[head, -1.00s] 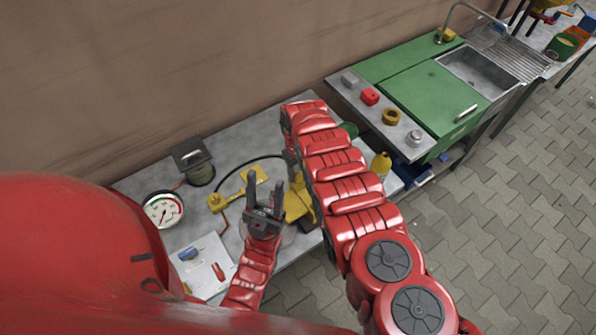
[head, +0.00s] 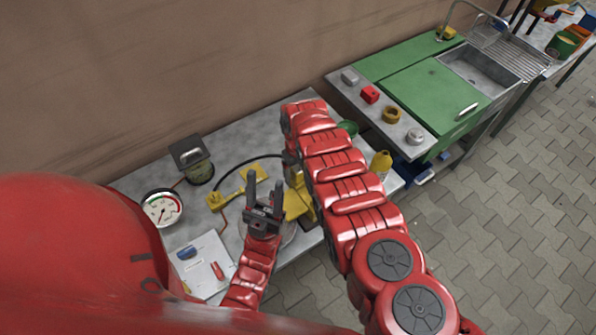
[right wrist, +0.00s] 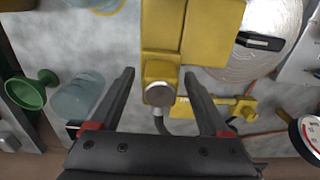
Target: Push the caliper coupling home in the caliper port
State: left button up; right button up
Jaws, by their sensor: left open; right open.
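The yellow caliper (head: 297,207) stands on the bench, partly behind my right arm in the head view. In the right wrist view the caliper (right wrist: 198,35) fills the top middle. The caliper coupling (right wrist: 158,94), a round silver end with a dark hose below it, lies against the caliper's near face. I cannot tell how deep it sits in the port, which is hidden. My right gripper (right wrist: 159,78) is open, with a finger on either side of the coupling and visible gaps to both. My left gripper (head: 264,198) is open and empty, left of the caliper.
A pressure gauge (head: 162,208), a lidded jar (head: 199,172), a yellow fitting (head: 216,201) and a white sheet (head: 204,262) are on the left. A black hose (head: 232,166) arches behind.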

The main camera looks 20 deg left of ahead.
jog(key=shift+r, duration=0.15)
jog(key=shift+r, duration=0.9)
notch_tip(320, 180, up, 6)
jog(key=b, duration=0.3)
notch_tip(320, 180, up, 9)
jog(key=p, duration=0.6)
jog(key=shift+r+p, duration=0.15)
jog(key=shift+p, duration=0.15)
